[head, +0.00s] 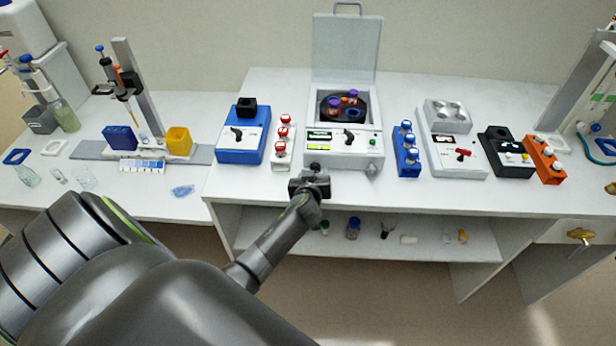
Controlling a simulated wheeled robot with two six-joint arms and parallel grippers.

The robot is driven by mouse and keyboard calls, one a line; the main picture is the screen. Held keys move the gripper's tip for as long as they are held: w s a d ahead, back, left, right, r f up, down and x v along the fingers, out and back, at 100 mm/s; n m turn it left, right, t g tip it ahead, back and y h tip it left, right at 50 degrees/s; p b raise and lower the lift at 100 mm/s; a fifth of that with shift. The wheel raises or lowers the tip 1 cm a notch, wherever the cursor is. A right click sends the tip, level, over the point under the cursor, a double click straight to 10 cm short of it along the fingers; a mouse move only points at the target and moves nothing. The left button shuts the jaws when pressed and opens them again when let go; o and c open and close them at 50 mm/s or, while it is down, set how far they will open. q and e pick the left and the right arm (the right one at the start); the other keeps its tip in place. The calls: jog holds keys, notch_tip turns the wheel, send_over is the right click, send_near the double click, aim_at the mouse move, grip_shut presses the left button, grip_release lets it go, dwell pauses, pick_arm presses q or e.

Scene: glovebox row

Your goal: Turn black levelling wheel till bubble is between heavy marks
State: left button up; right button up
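A white centrifuge (357,160) with its lid raised stands at the middle of the bench. Its front has a green-lit display (319,134) with a second narrow pale strip (319,146) below it; I cannot make out a bubble or marks at this size. A black lever-like knob (349,134) is to the right of the display. My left gripper (312,178) is at the bench's front edge, just in front of the centrifuge's front left corner. Whether its fingers are open or touch anything is unclear. No black levelling wheel is clearly visible; the gripper hides that corner. My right gripper is out of view.
A rack of red-capped tubes (283,142) stands close left of the centrifuge, and a blue rack (405,152) stands to its right. A blue device (240,145) is further left. The open shelf (275,236) below the bench holds several small items.

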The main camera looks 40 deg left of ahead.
pick_arm(q)
jog(key=b+v, duration=0.2)
jog(key=v, duration=1.3)
jog(key=shift+r, duration=0.15)
jog(key=s+d+f+m+g+h+b, duration=0.15)
jog(key=s+f, duration=0.25)
jog(key=f, duration=0.7)
jog(key=s+f+m+g+h+b, duration=0.15)
jog(key=s+f, duration=0.25)
jog(key=f, duration=0.7)
jog(key=s+d+f+m+g+h+b, duration=0.1)
jog(key=s+f+m+g, duration=0.2)
jog(key=f, duration=0.8)
jog(key=s+a+f+g, duration=0.1)
jog(key=s+f, duration=0.4)
jog(key=s, duration=0.4)
jog(key=s+a+f+g+b, duration=0.1)
jog(key=s+f+g, duration=0.1)
jog(key=s+f, duration=0.4)
jog(key=s+a+f+m+g+h+b, duration=0.1)
jog(key=s+f, duration=0.4)
jog(key=s, duration=0.7)
jog(key=shift+s+f+g, duration=0.2)
jog(key=shift+g, duration=0.3)
